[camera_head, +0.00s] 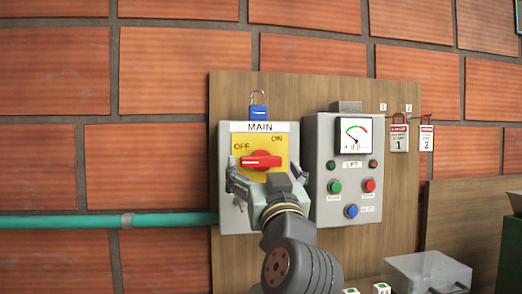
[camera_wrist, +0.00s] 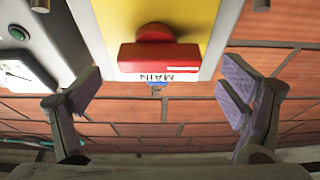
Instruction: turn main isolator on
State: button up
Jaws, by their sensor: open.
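The main isolator is a grey box (camera_head: 226,150) on a wooden board, with a yellow plate (camera_head: 273,143) marked OFF at left and ON at upper right. Its red handle (camera_head: 261,162) lies nearly level, its left end towards the OFF side. In the wrist view the red handle (camera_wrist: 160,57) is upside down at top centre. My gripper (camera_head: 268,180) is open in front of the lower part of the box. In the wrist view its fingers (camera_wrist: 163,88) stand wide apart on either side of the handle, with no contact visible. My gripper hides the box's lower part.
A blue padlock (camera_head: 259,112) sits at the top of the isolator box. A grey lift panel (camera_head: 321,130) with a gauge and buttons is close on the right. Red and white tags (camera_head: 399,138) hang further right. A teal pipe (camera_head: 80,221) runs in from the left.

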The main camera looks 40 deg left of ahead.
aim_at(262, 162)
jog(key=p+x, duration=0.1)
jog(key=x, duration=0.3)
jog(key=shift+c, duration=0.4)
jog(key=c, duration=1.1)
